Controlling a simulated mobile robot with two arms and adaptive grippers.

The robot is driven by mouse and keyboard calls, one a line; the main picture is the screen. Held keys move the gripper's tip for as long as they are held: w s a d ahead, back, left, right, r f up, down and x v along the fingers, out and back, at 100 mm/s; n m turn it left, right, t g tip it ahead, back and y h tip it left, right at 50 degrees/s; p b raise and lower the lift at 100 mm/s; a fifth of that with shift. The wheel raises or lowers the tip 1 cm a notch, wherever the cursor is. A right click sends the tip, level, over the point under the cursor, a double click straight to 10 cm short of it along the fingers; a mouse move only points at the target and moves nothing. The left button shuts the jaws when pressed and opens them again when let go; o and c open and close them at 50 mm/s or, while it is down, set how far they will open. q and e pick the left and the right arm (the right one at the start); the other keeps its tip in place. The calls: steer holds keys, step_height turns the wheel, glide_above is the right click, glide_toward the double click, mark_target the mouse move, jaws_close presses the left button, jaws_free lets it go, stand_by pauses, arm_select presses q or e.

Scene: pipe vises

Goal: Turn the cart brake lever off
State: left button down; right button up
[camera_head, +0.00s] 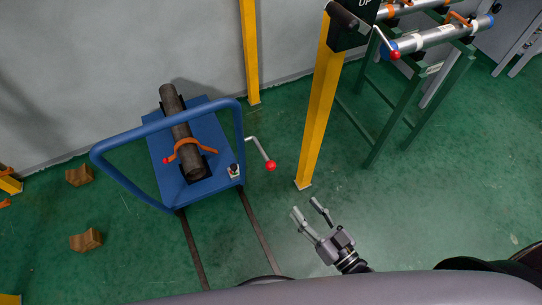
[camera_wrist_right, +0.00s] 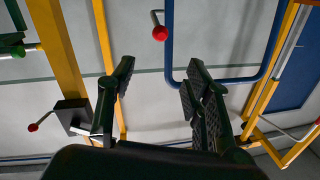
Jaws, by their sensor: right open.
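The blue cart (camera_head: 161,150) stands near the wall with its tube handle (camera_head: 109,144) toward me. The cart's brake lever (camera_head: 262,150), a bent grey rod with a red ball knob (camera_head: 271,165), sticks out at the cart's right side. My right gripper (camera_head: 306,208) is open and empty, below and right of the knob and apart from it. In the right wrist view the open fingers (camera_wrist_right: 158,75) point toward the red knob (camera_wrist_right: 160,33), which lies beyond the tips beside the blue handle (camera_wrist_right: 169,50). My left gripper is not in view.
A dark pipe (camera_head: 177,120) lies on the cart under an orange strap. A yellow post (camera_head: 318,120) with a black box and another red-knobbed lever (camera_head: 386,43) stands right of the cart. Wooden blocks (camera_head: 86,240) lie at left. Green floor near my right gripper is clear.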

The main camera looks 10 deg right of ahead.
mark_target(271, 165)
steer(key=b+x, duration=0.4)
steer(key=x, duration=1.3)
steer(key=shift+w+a+b, duration=0.1)
steer(key=shift+w+b, duration=0.05)
steer(key=shift+b, duration=0.2)
steer(key=shift+c, duration=0.6)
jaws_close()
